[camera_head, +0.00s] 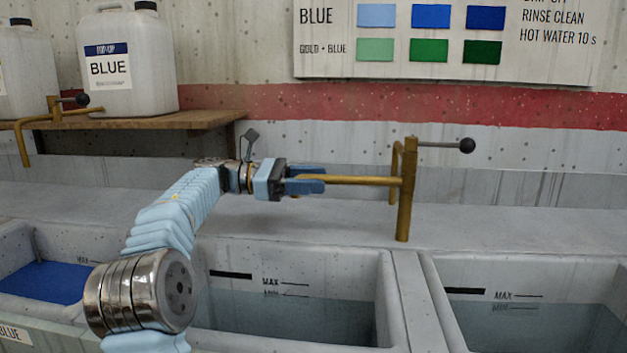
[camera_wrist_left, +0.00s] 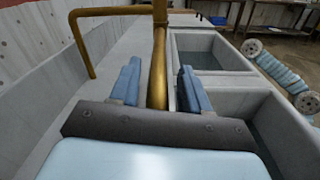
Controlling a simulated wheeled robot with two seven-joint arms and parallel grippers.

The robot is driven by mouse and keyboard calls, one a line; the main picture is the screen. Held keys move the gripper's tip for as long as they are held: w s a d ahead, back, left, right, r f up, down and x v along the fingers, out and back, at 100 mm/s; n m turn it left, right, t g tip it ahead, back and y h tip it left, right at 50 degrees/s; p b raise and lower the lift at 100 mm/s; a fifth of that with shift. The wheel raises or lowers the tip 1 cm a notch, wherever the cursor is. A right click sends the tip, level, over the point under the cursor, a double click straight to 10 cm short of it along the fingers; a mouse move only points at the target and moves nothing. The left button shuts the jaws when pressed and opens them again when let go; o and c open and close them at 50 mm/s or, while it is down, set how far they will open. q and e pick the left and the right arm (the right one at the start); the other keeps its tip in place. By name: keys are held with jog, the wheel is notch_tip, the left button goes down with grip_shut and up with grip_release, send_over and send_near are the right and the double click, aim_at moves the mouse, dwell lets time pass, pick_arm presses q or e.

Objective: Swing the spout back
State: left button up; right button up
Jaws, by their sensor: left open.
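A brass tap (camera_head: 404,205) stands at the back ledge near the divider between two basins. It has a thick upright, a bent pipe behind it towards the wall, and a straight brass bar (camera_head: 350,180) reaching left. My left gripper (camera_head: 305,180) is at the free left end of this bar. In the left wrist view the bar (camera_wrist_left: 158,70) runs between the two blue fingers of my open gripper (camera_wrist_left: 158,88), with gaps visible on both sides. The bent pipe (camera_wrist_left: 85,45) shows at the left there. My right gripper is in neither view.
A thin lever with a black ball (camera_head: 467,145) sticks out right from the tap. Another brass tap (camera_head: 55,112) is at the left, before a shelf (camera_head: 190,118) with white jugs (camera_head: 125,60). Basins (camera_head: 385,300) lie in front; the leftmost holds blue liquid (camera_head: 45,282).

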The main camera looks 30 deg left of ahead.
pick_arm(q)
jog(key=v, duration=0.7)
jog(key=shift+p, duration=0.45)
